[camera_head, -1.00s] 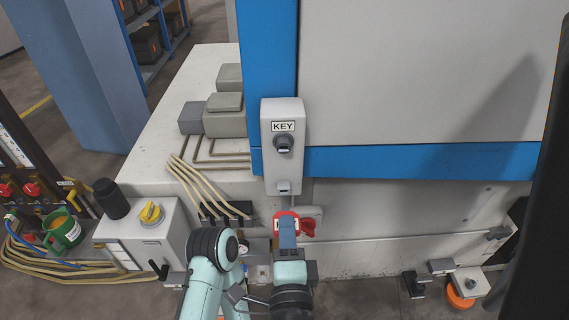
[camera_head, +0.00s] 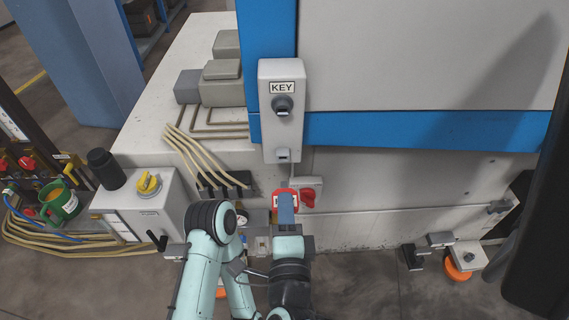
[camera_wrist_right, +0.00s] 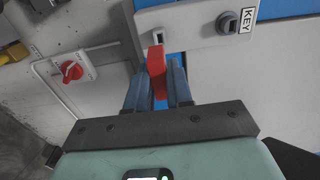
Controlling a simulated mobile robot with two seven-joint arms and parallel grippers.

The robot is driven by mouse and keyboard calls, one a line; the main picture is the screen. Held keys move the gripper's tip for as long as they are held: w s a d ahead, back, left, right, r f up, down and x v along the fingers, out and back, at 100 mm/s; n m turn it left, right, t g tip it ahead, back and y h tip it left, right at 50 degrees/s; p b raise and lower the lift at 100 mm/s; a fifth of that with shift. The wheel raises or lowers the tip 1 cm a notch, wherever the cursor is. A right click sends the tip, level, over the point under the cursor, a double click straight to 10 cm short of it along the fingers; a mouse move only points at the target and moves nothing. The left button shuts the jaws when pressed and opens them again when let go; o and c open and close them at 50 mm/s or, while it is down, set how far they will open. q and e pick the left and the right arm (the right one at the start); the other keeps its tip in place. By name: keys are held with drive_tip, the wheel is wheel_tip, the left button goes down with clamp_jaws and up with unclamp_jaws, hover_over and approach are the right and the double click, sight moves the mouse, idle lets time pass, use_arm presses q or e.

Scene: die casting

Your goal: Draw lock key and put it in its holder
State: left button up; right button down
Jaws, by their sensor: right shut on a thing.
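My right gripper (camera_head: 286,203) is shut on a red piece, which I take to be the lock key (camera_wrist_right: 157,70); in the wrist view it stands upright between the dark fingers. In the head view its red edge shows around the fingers, and the rest is hidden. The white KEY box (camera_head: 267,130) is on the machine, with a dark round lock (camera_head: 282,105) under its label and a small slotted grey fitting (camera_head: 282,155) below. The gripper is below this box. In the wrist view, the red piece's top appears just under the slotted fitting (camera_wrist_right: 157,36); I cannot tell whether they touch. My left gripper is not in view.
A red rotary switch (camera_head: 308,199) on a grey plate is close right of my right gripper. The blue-trimmed machine fills the upper right.

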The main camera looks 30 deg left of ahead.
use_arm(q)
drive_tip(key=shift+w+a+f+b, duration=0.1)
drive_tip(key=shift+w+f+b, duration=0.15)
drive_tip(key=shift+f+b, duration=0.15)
use_arm(e)
drive_tip(key=shift+x, duration=2.65)
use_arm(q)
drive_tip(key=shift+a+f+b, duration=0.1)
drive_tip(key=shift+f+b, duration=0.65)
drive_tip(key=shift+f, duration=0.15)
use_arm(e)
drive_tip(key=shift+f, duration=0.1)
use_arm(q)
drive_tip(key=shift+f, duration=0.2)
use_arm(e)
drive_tip(key=shift+x, duration=1.65)
drive_tip(key=c, duration=0.9)
unclamp_jaws()
drive_tip(key=shift+d, duration=0.1)
drive_tip(key=shift+c, duration=0.2)
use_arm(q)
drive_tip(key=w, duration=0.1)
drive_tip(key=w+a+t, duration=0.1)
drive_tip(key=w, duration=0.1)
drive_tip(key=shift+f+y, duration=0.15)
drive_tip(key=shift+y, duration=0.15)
use_arm(e)
approach(285, 187)
drive_tip(key=shift+s+f, duration=0.15)
drive_tip(key=shift+f, duration=0.05)
